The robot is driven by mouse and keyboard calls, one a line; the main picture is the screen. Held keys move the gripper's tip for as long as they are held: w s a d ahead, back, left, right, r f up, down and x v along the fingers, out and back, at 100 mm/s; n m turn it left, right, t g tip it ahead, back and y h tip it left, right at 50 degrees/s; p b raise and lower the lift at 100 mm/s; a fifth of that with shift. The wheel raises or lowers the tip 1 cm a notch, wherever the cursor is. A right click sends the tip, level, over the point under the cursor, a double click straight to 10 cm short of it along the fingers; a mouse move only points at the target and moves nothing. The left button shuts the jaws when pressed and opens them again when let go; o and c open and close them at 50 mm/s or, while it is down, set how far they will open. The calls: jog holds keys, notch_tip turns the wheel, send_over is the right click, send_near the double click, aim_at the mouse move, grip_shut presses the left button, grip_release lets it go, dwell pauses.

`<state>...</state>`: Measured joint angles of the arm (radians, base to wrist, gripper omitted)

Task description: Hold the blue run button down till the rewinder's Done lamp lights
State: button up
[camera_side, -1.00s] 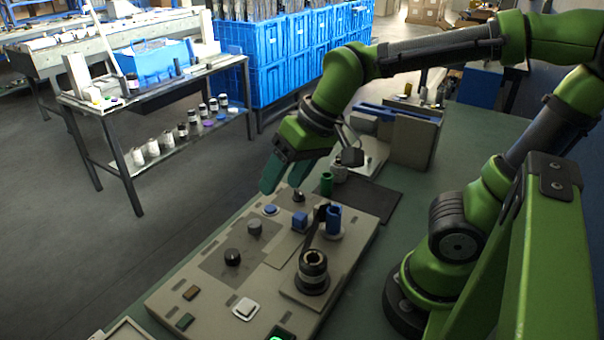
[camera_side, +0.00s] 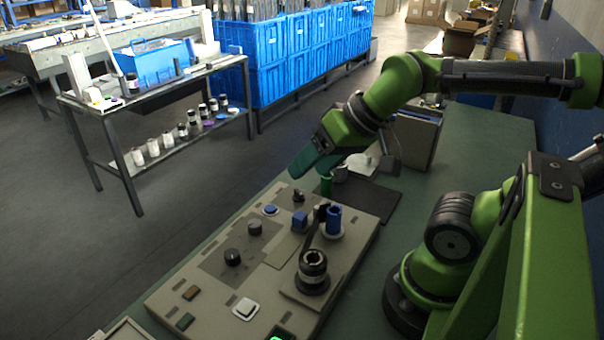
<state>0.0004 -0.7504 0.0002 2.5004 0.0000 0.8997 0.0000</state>
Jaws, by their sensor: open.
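The rewinder (camera_side: 196,268) is a beige panel on the green bench. A round blue button (camera_side: 270,209), which looks like the run button, sits at its far left corner. My gripper (camera_side: 296,172) is open and empty, in the air above and to the right of this button in the picture, not touching it. A small green light (camera_side: 280,337) glows at the panel's near edge, partly cut off by the frame. I cannot tell whether it is the Done lamp.
On the panel stand a dark roll (camera_side: 313,268), a blue spool (camera_side: 333,221), a blue block (camera_side: 300,220), black knobs (camera_side: 232,257) and a white square button (camera_side: 245,308).

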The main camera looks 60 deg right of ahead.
dwell(0.4)
grip_shut()
dwell(1.6)
